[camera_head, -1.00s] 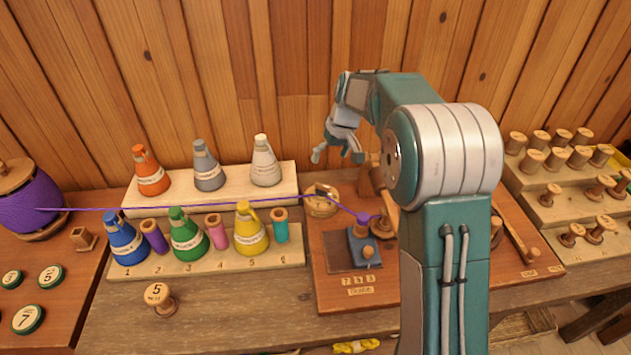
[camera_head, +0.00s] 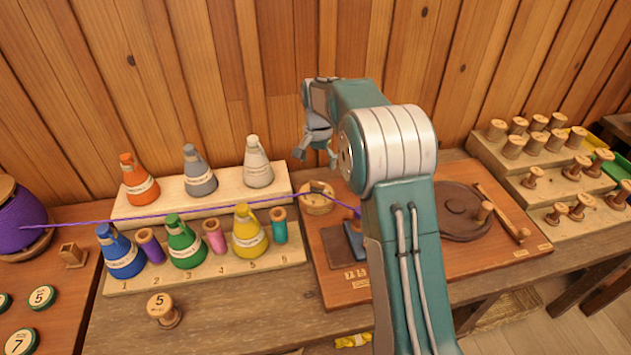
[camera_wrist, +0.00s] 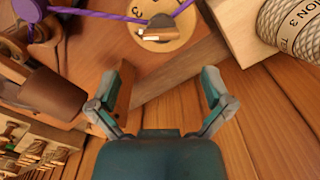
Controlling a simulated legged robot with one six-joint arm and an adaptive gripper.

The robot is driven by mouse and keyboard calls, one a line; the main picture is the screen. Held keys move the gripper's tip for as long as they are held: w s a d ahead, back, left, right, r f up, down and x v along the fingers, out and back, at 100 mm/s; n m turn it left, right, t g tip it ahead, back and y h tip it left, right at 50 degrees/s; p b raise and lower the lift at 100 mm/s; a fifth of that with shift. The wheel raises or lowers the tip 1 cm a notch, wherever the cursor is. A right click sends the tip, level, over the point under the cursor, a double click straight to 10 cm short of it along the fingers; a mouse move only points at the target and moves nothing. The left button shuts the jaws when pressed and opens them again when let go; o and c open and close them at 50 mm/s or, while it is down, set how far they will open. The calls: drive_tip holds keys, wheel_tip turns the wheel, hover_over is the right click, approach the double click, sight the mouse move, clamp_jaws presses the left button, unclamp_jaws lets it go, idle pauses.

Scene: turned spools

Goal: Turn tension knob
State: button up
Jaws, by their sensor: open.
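The tension knob is a round pale wooden dial (camera_head: 317,203) with a small raised grip, at the back left corner of the brown winder board (camera_head: 340,285). In the wrist view the dial (camera_wrist: 172,40) is at the top centre, with its dark-and-wood grip (camera_wrist: 160,27) in the middle and purple thread passing by it. My gripper (camera_head: 316,155) appears above and behind the dial in the head view. In the wrist view my gripper (camera_wrist: 165,85) has its two fingers spread wide, with nothing between them. The dial lies beyond the fingertips and is not touched.
Purple thread (camera_head: 130,220) runs from the big purple spool (camera_head: 20,222) to the board. Coloured cones stand left of the board. My arm hides part of the board.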

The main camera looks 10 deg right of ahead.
sight(317, 183)
wheel_tip(317, 183, down, 6)
drive_tip(key=shift+a+r, duration=0.1)
drive_tip(key=shift+a, duration=0.05)
drive_tip(key=shift+a+f, duration=0.15)
drive_tip(key=shift+f, duration=0.5)
drive_tip(key=c, duration=1.1)
